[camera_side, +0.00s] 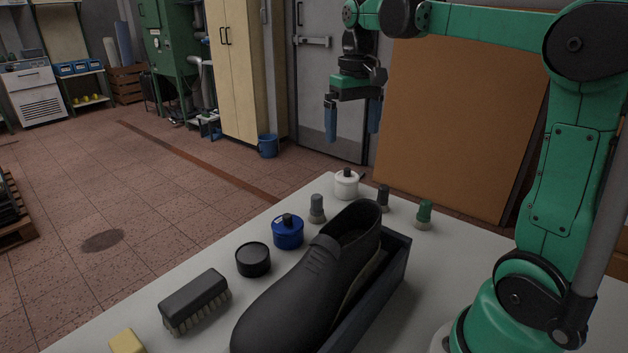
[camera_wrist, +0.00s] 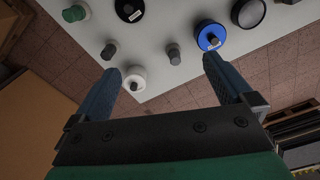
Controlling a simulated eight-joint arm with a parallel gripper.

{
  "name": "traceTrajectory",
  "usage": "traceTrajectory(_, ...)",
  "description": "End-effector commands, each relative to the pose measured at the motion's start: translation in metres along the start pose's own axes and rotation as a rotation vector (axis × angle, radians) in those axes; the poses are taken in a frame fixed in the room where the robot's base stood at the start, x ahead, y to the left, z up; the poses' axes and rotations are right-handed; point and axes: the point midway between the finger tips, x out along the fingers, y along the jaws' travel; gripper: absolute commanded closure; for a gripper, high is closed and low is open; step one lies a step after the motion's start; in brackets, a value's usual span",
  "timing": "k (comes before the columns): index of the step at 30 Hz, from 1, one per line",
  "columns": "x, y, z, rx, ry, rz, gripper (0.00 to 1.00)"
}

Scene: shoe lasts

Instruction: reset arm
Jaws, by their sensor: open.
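My gripper (camera_side: 353,119) hangs in the air above the far end of the table, its two blue fingers wide apart and pointing down. It is open and holds nothing. In the wrist view the gripper (camera_wrist: 162,78) shows its fingers spread, with floor and the table edge beyond them. The arm is raised and reaches left from its base at the right of the table.
On the table (camera_side: 470,262) are a black shoe (camera_side: 305,290) in a dark tray (camera_side: 398,262), a brush (camera_side: 195,300), a black round tin (camera_side: 253,259), a blue pot (camera_side: 288,232), a white pot (camera_side: 346,184), and small daubers with grey (camera_side: 317,208), dark (camera_side: 384,197) and green (camera_side: 424,213) tops.

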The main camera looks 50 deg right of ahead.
Motion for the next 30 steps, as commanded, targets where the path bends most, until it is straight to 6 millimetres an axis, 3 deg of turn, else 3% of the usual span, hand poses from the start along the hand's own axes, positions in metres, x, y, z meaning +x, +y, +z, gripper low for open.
traceTrajectory(10, -0.01, -0.075, -0.022, -0.019, 0.0, 0.0, 0.0)
traceTrajectory(21, -0.016, -0.153, -0.024, -0.031, 0.0, 0.0, 0.0)
traceTrajectory(30, -0.018, -0.188, -0.018, -0.033, 0.0, 0.0, 0.0)
